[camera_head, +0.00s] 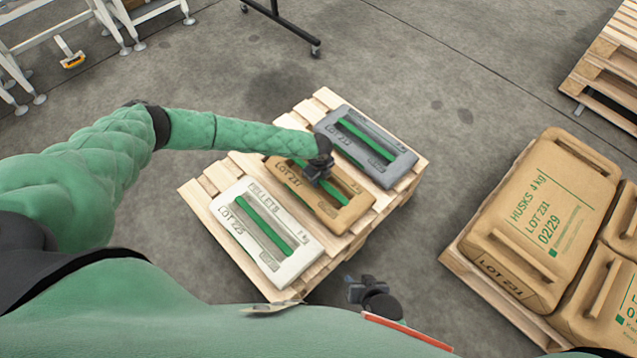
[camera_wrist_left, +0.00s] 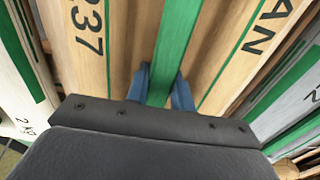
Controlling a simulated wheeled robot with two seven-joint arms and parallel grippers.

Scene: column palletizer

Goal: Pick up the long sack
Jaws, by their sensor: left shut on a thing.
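Three sacks with green strap handles lie side by side on a wooden pallet (camera_head: 232,172): a white sack (camera_head: 232,222), a tan sack (camera_head: 345,212) in the middle and a grey sack (camera_head: 392,174). My left gripper (camera_head: 318,172) is over the tan sack, shut on its green handle. In the left wrist view, the blue fingers of my left gripper (camera_wrist_left: 160,88) stand on either side of the green handle (camera_wrist_left: 172,50); the tan sack (camera_wrist_left: 120,35) lies beneath. My right gripper (camera_head: 354,289) is empty near the pallet's lower right edge; its jaw opening is unclear.
A second pallet (camera_head: 470,265) at the right bears large tan sacks, one marked HUSKS (camera_head: 545,215). Another wooden pallet (camera_head: 605,75) stands at the upper right. White metal frames (camera_head: 60,30) and a black wheeled stand (camera_head: 290,25) are at the back. Grey floor lies open between them.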

